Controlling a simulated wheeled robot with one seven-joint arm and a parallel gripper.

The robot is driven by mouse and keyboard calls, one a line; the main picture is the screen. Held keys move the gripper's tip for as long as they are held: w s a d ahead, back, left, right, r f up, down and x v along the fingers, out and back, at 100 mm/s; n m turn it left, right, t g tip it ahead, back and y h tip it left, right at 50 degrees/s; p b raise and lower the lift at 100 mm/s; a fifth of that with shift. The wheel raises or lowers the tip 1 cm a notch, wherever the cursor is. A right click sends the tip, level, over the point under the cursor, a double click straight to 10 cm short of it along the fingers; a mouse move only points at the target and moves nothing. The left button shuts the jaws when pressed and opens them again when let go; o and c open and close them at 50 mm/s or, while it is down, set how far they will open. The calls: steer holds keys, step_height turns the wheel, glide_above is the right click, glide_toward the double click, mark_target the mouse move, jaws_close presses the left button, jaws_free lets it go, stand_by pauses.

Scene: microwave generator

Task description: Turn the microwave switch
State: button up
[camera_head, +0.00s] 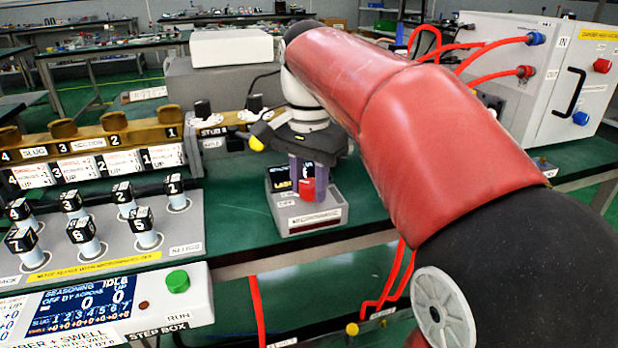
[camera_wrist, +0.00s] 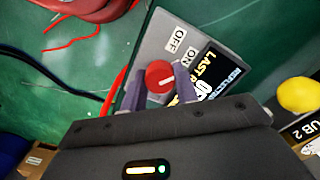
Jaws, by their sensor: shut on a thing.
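The microwave switch is a red round knob (camera_head: 307,188) on a small grey box (camera_head: 300,222) on the green bench. The box front has a label that seems to read MICROWAVE. My gripper (camera_head: 309,176) points down at the knob, with its purple fingers on either side. In the wrist view the fingers are shut on the red knob (camera_wrist: 160,76). The knob's white mark points right and slightly up. The OFF label (camera_wrist: 176,40) and ON label (camera_wrist: 190,55) lie above and right of the knob. A dark display (camera_wrist: 208,78) is partly hidden by my gripper.
Left of the box stands a grey panel of numbered plungers (camera_head: 110,240), with a step box (camera_head: 110,308) with a green button in front. A white cabinet (camera_head: 530,80) with red cables stands at the right. A yellow knob (camera_wrist: 298,95) shows beside my gripper.

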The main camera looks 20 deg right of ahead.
steer(key=m, duration=0.4)
steer(key=shift+m, duration=0.3)
stand_by(0.3)
steer(key=o, duration=1)
